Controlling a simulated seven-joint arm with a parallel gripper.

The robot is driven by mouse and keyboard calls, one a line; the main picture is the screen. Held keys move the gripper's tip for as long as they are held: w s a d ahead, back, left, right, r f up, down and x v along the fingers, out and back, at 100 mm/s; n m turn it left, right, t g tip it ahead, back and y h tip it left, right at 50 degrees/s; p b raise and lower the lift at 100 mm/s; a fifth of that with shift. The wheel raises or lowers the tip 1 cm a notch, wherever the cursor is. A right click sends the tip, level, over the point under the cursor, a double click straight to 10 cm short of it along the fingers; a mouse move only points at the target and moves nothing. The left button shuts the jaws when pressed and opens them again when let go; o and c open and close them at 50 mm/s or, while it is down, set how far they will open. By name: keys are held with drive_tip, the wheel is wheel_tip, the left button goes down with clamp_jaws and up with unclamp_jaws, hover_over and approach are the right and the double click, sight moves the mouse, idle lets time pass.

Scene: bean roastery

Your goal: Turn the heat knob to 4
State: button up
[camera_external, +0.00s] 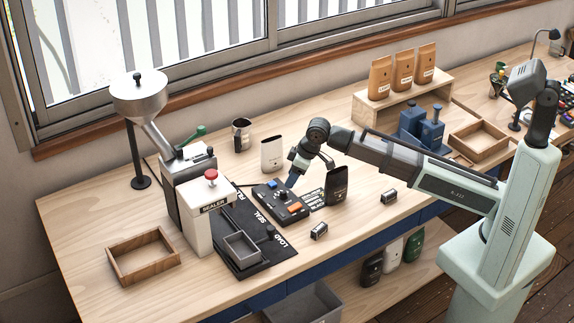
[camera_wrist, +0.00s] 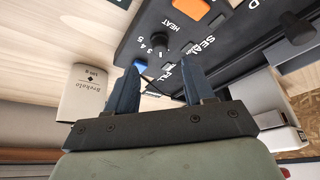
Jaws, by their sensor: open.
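In the wrist view, the black heat knob (camera_wrist: 159,43) stands on the panel (camera_wrist: 215,28) beside the word HEAT and a row of numbers. The knob's setting is too small to read. My gripper (camera_wrist: 162,62) is open, its two blue fingers pointing at the panel on either side of the knob's line, with nothing visibly held. In the external view my gripper (camera_external: 291,181) hangs just above the panel's back edge and hides part of it.
A dark pouch (camera_external: 337,185) stands close right of the panel, partly behind my wrist. A white pouch (camera_external: 271,154) stands behind it. The white sealer (camera_external: 196,215) is at left. Small dark boxes lie in front and right; the bench's right middle is fairly clear.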

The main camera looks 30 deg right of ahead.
sight(284, 192)
drive_tip(key=shift+x, duration=3.45)
drive_tip(key=shift+c, duration=0.5)
clamp_jaws()
